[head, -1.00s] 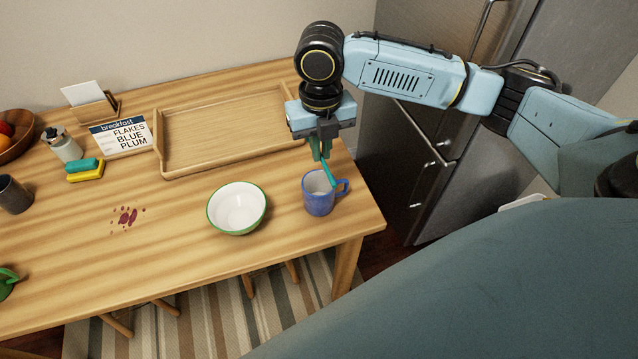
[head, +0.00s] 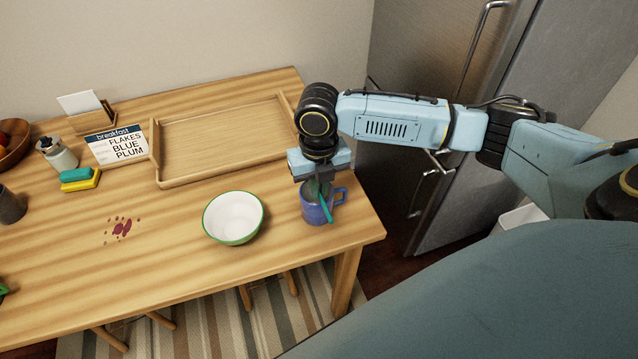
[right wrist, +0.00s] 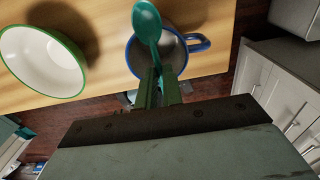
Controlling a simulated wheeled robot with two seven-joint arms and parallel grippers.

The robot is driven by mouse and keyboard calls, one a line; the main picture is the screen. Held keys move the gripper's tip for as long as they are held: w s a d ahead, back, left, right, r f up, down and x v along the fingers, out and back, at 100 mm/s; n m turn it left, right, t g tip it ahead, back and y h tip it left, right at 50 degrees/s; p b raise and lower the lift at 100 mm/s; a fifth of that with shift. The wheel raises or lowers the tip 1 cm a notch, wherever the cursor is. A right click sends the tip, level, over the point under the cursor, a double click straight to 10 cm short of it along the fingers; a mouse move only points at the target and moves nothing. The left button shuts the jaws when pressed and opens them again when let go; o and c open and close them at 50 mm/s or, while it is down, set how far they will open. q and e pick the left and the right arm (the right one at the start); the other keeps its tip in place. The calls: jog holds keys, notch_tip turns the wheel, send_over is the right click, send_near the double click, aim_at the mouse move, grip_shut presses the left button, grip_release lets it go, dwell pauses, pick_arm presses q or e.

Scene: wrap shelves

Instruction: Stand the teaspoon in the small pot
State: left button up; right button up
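A teal teaspoon (head: 326,209) is in my right gripper (head: 317,186), tilted. Its bowl end points away from the fingers. In the right wrist view the teaspoon (right wrist: 147,22) lies between the gripper fingers (right wrist: 160,85), its bowl crossing the rim of a blue mug with a handle (right wrist: 197,42). In the head view the gripper is right above this mug (head: 316,214), and the spoon shows in front of its side. I cannot tell whether spoon and mug touch. No thing is plainly a small pot; a dark cup (head: 10,206) stands at the left edge. My left gripper is not in view.
A white bowl with a green rim (head: 234,217) stands left of the mug. Behind are a wooden tray (head: 180,181), a breakfast sign (head: 117,146), sponges (head: 80,180) and a bottle (head: 58,154). The mug is near the right table edge.

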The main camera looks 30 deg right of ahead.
jog(key=o, duration=0.5)
jog(key=shift+c, duration=0.2)
